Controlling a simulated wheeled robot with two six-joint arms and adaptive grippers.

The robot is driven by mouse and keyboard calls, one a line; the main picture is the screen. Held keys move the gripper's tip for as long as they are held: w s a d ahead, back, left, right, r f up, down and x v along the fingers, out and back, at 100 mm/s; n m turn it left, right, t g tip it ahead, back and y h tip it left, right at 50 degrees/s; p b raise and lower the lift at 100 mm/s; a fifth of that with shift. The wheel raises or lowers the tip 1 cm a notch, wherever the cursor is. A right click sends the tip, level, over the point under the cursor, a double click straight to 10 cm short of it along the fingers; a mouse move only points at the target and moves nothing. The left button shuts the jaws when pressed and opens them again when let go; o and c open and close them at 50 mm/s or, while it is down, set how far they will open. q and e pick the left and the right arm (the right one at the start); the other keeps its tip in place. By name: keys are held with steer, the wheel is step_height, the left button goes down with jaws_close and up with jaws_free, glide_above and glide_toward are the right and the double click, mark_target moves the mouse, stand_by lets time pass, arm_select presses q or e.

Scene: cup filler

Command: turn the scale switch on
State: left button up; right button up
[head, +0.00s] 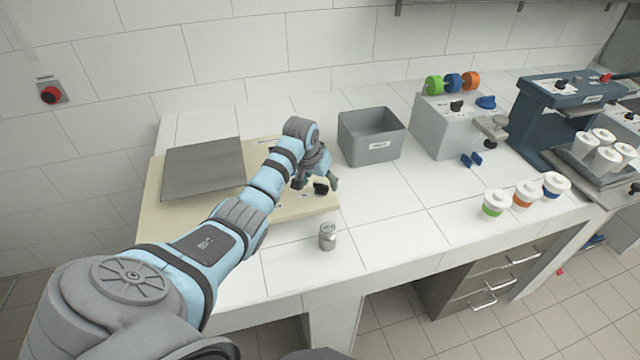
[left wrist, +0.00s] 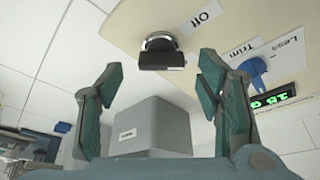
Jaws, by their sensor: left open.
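The scale (head: 292,208) is a beige slab with a grey metal plate (head: 203,168) on top, on the left of the counter. Its black switch knob (head: 321,188) is at the front right corner, partly beside my fingers. In the left wrist view the knob (left wrist: 162,54) sits near an "Off" label (left wrist: 205,17); I cannot tell which way it points. My left gripper (head: 317,181) is open and empty at the knob. In the left wrist view the fingers (left wrist: 160,75) are spread on either side of the knob, apart from it. My right gripper is not in view.
A blue trim knob (left wrist: 253,70) and a green-digit display (left wrist: 273,98) are on the scale near the right finger. A grey bin (head: 370,138) stands behind right. A small metal weight (head: 327,236) stands in front. Lidded cups (head: 527,195) and machines are farther right.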

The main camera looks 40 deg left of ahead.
arm_select(q)
steer(key=shift+w+f, duration=0.3)
steer(key=shift+f, duration=0.35)
steer(key=shift+a+f, duration=0.15)
steer(key=shift+f, duration=0.05)
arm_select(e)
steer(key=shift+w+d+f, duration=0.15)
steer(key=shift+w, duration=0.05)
arm_select(q)
steer(key=shift+r, duration=0.1)
steer(key=shift+c, duration=0.4)
steer(key=c, duration=1.1)
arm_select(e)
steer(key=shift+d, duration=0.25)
